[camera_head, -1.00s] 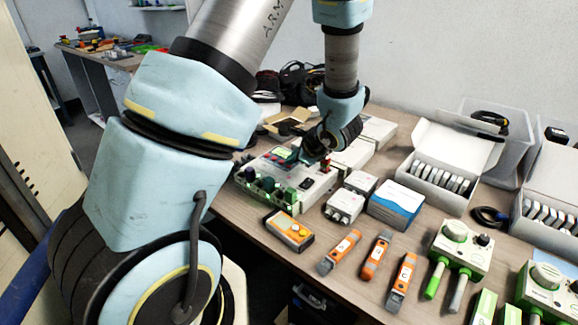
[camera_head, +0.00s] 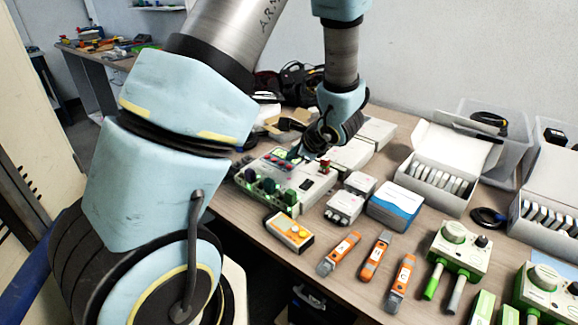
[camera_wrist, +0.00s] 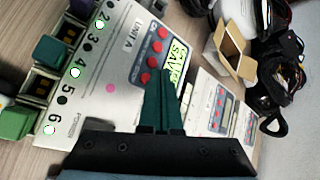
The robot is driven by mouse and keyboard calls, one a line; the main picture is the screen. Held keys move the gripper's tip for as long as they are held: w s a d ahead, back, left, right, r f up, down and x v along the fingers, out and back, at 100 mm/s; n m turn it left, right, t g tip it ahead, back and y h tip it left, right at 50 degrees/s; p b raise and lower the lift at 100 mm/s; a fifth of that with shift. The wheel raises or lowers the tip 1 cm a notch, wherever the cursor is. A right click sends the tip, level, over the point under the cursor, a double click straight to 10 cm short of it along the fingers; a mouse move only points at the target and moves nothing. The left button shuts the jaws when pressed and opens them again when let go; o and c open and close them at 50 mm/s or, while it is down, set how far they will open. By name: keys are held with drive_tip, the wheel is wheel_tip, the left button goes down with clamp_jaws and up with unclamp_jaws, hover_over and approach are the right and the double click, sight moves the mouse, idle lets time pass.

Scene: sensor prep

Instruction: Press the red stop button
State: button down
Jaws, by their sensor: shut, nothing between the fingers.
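A white control unit (camera_head: 310,185) marked UNIT A stands on the bench. In the wrist view its face (camera_wrist: 112,75) carries a lit screen (camera_wrist: 177,57) reading SAVE and a column of small red buttons (camera_wrist: 151,62). A red part (camera_head: 325,164) also shows at the unit's right end in the head view. I cannot tell which of these is the stop button. My gripper (camera_wrist: 168,76) is shut and empty, its green fingers just over the panel by the screen and the lowest red buttons. It also shows above the unit in the head view (camera_head: 298,152). Contact cannot be told.
More white units (camera_wrist: 210,90) stand beside the first. An open cardboard box (camera_wrist: 232,48) and black cables lie behind. An orange meter (camera_head: 290,232), orange tools (camera_head: 375,257) and a blue-and-white box (camera_head: 395,205) lie in front and right.

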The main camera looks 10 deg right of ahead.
sight(292, 169)
drive_tip(key=shift+r+p, duration=1.45)
drive_tip(key=shift+r, duration=1.1)
drive_tip(key=shift+f, duration=0.1)
drive_tip(key=s+a+r+n+g+h, duration=0.2)
drive_tip(key=s+a+r+n+g, duration=0.1)
drive_tip(key=s+a+n, duration=0.3)
drive_tip(key=s+a+r+n+g+h, duration=0.2)
drive_tip(key=s+a+n, duration=0.5)
drive_tip(key=a+n, duration=0.4)
drive_tip(key=n+g, duration=0.1)
drive_tip(key=n, duration=0.2)
drive_tip(key=shift+r+n+g, duration=0.4)
